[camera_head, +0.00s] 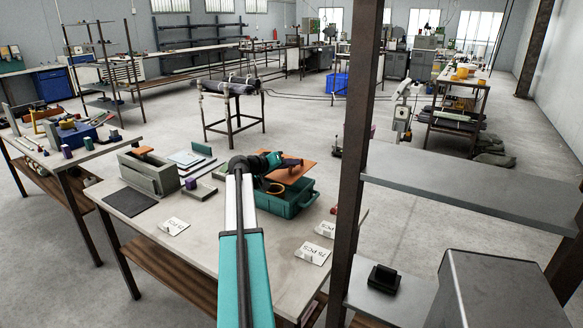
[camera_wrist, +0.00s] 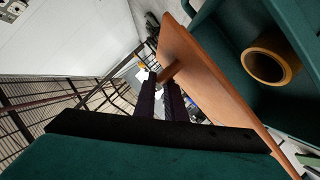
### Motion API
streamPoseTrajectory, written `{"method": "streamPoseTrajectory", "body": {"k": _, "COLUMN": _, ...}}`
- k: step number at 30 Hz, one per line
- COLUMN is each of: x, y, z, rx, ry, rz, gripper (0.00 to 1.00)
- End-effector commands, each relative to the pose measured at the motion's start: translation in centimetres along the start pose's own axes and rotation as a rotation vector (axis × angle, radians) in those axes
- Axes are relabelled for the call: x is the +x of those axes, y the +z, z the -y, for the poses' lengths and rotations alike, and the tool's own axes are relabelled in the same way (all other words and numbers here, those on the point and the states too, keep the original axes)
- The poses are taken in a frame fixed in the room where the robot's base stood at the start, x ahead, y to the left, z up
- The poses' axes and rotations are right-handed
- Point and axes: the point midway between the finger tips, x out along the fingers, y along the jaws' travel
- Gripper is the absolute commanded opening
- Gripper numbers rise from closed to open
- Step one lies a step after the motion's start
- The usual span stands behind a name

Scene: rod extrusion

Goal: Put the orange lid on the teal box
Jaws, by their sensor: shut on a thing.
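The orange lid (camera_head: 296,171) is held above the teal box (camera_head: 292,209), over its back part, and the box is still open in front. My gripper (camera_head: 292,163) is shut on the lid's knob. In the wrist view, the dark fingers (camera_wrist: 160,100) close around the knob (camera_wrist: 171,71) on the lid (camera_wrist: 205,77). The teal box (camera_wrist: 302,108) shows beyond the lid at the right. A yellow ring (camera_wrist: 269,61) lies inside the box. My arm hides part of the box's left side in the head view.
The box stands on a grey table with a grey bin (camera_head: 148,173) at its left and white cards (camera_head: 313,254) near the right edge. A dark post (camera_head: 355,150) and grey shelf (camera_head: 470,195) stand close on the right.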

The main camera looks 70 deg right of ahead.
Motion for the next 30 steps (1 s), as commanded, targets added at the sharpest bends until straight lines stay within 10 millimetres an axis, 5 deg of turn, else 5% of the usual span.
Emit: {"method": "streamPoseTrajectory", "body": {"k": 30, "x": 1.6, "y": 3.9, "z": 3.6, "rx": -0.001, "ry": 0.001, "rz": -0.001, "gripper": 0.00}}
